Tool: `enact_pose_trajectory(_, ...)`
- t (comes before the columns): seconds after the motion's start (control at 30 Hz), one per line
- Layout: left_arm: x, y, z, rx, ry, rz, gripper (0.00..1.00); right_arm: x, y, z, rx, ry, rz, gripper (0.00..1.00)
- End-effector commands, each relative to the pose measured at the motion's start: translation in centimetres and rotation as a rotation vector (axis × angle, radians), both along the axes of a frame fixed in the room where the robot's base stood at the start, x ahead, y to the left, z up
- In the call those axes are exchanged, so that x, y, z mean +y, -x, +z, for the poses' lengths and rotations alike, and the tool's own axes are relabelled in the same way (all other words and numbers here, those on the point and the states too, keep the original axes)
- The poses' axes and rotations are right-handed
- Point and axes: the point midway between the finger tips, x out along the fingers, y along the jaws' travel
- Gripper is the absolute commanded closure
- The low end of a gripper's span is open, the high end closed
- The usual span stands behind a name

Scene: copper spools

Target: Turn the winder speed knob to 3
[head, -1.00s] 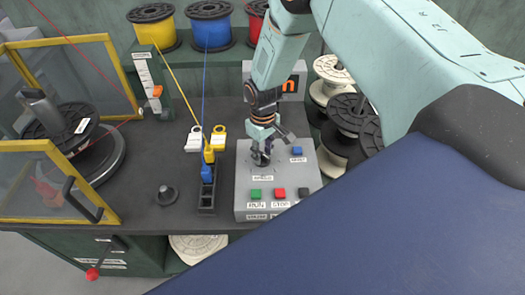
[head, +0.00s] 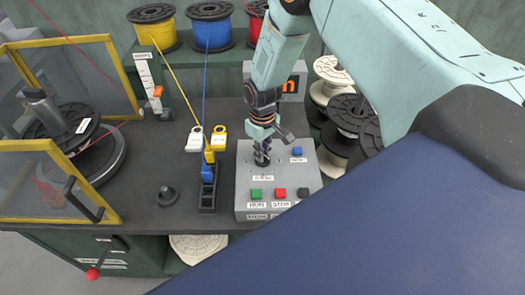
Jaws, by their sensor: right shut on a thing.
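The winder control box (head: 244,182) is a light grey panel on the dark bench, right of centre in the head view. It carries a green RUN button (head: 256,193), a red STOP button (head: 280,194), a black button (head: 303,193) and a blue button (head: 297,151). My right gripper (head: 262,159) reaches down from above onto the upper left of the panel. It is shut on the dark speed knob (head: 262,163), which its fingers mostly hide. I cannot read the knob's setting. My left gripper is not in view.
A yellow-framed guard (head: 110,72) stands open at the left around the winder spool. Yellow and blue wires run down to a dark holder (head: 207,200) left of the box. White and black spools (head: 333,78) stand to the right. A small dark knob-shaped part (head: 167,195) lies on the bench.

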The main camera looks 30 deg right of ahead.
Motion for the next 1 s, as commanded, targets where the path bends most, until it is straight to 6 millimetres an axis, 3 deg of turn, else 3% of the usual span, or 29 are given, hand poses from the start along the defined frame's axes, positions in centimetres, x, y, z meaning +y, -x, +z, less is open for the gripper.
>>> enact_pose_trajectory(0.27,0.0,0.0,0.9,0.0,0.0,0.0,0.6,0.0,0.0,0.1,0.003,0.0,-0.145,1.0)
enact_pose_trajectory(1.0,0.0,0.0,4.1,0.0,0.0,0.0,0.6,0.0,0.0,0.2,0.001,-0.001,-0.839,1.0)
